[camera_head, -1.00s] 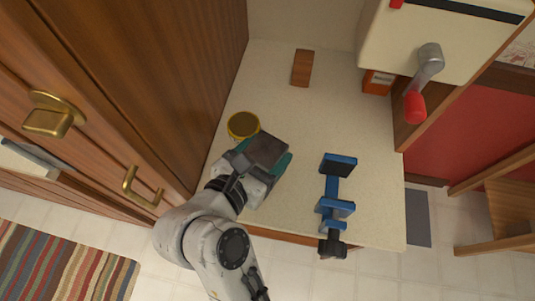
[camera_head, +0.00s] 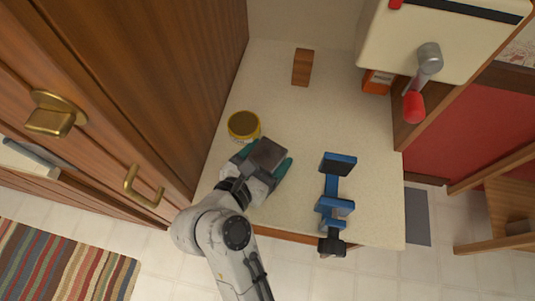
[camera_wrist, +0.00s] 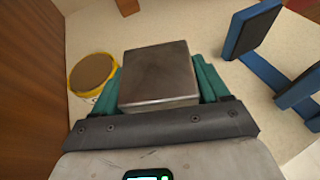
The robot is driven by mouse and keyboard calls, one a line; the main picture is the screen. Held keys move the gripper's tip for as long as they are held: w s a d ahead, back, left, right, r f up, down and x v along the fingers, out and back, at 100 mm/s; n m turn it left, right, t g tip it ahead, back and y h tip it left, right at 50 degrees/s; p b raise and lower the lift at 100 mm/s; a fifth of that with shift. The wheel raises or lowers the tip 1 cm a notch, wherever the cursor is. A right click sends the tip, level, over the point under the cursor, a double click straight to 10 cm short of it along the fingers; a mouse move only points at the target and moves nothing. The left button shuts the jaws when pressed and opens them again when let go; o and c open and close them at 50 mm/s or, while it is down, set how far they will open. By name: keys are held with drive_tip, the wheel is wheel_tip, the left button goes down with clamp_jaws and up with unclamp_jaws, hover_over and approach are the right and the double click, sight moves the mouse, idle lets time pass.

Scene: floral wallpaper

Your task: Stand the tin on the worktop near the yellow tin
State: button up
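A dark grey metal tin (camera_wrist: 158,74) with a flat square top sits between the two teal fingers of my gripper (camera_wrist: 160,80) in the wrist view. The fingers press against its left and right sides. The tin (camera_head: 267,154) is over the worktop (camera_head: 290,110) in the head view; I cannot tell whether its base touches the surface. The yellow tin (camera_head: 243,125), round with a brown top, stands on the worktop just up and left of my gripper (camera_head: 264,161). It also shows at the left of the wrist view (camera_wrist: 92,75), apart from the held tin.
A blue clamp-like tool (camera_head: 335,195) lies to the right on the worktop. A wooden block (camera_head: 302,67) and an orange box (camera_head: 377,81) are at the back. A brown cabinet wall (camera_head: 150,70) borders the left side. The worktop's middle is clear.

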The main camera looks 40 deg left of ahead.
drive_tip(key=o, duration=0.3)
drive_tip(key=shift+r, duration=0.25)
drive_tip(key=b+v, duration=0.1)
drive_tip(key=v, duration=1.1)
